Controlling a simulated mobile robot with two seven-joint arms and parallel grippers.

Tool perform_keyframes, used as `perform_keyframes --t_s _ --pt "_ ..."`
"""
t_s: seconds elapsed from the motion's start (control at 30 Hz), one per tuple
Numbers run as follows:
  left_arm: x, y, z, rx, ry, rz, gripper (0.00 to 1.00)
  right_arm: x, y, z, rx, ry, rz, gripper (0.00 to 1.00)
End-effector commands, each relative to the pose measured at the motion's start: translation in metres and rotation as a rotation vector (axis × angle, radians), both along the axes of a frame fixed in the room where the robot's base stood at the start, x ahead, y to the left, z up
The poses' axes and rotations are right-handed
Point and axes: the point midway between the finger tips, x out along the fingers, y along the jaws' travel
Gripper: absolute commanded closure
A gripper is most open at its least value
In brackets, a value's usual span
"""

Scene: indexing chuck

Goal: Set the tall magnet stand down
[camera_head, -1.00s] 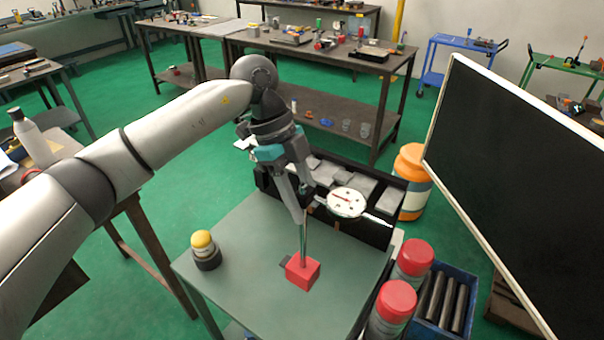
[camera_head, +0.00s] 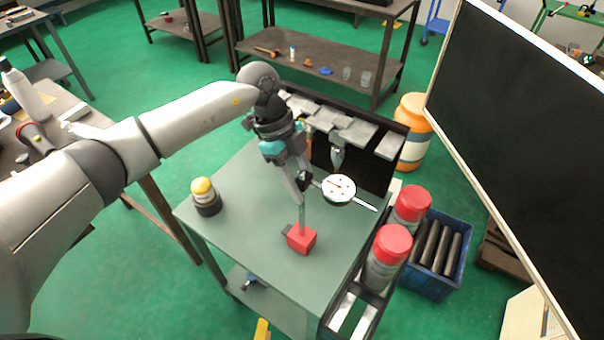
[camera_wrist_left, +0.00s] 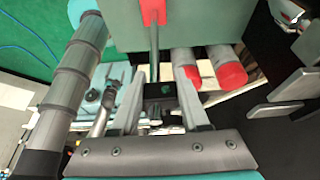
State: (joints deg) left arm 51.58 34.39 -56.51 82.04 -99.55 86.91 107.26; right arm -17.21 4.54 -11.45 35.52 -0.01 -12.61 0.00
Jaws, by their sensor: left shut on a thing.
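The tall magnet stand has a red block base (camera_head: 300,239), a thin upright metal post and a round white dial gauge (camera_head: 339,189) on its right side. My left gripper (camera_head: 302,184) comes down from above and is shut on the upper part of the stand. In the left wrist view the gripper (camera_wrist_left: 160,88) has its fingers at either side of a dark clamp piece, with the post and red base (camera_wrist_left: 153,12) beyond. The base shows over the grey-green table top (camera_head: 255,250); I cannot tell whether it touches. My right gripper is not in view.
A yellow-capped bottle in a dark ring (camera_head: 205,197) stands at the table's left. Red-capped canisters (camera_head: 390,244) stand along the right edge, beside a blue crate (camera_head: 440,258). A black rack (camera_head: 350,165) lines the back edge. A large dark panel (camera_head: 530,130) fills the right.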

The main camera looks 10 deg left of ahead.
Motion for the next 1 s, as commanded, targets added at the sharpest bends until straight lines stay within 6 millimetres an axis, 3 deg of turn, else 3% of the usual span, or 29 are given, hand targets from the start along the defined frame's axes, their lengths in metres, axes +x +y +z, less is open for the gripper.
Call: perform_keyframes --t_s 0.27,0.3,0.57,0.83,1.0 --pt "0.002 -0.001 0.001 -0.007 -0.007 0.0 1.0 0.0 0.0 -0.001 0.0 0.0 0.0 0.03" --pt "0.0 0.0 -0.002 -0.001 -0.002 0.001 0.54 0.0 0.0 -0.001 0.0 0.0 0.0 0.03" --pt "0.0 0.0 -0.002 0.0 -0.001 0.0 0.25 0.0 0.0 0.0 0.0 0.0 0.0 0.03" --pt "0.0 0.0 0.0 -0.001 -0.002 0.0 0.25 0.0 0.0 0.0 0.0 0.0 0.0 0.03" --pt "0.004 0.006 0.017 -0.001 -0.007 0.001 0.25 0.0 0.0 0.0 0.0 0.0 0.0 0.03"
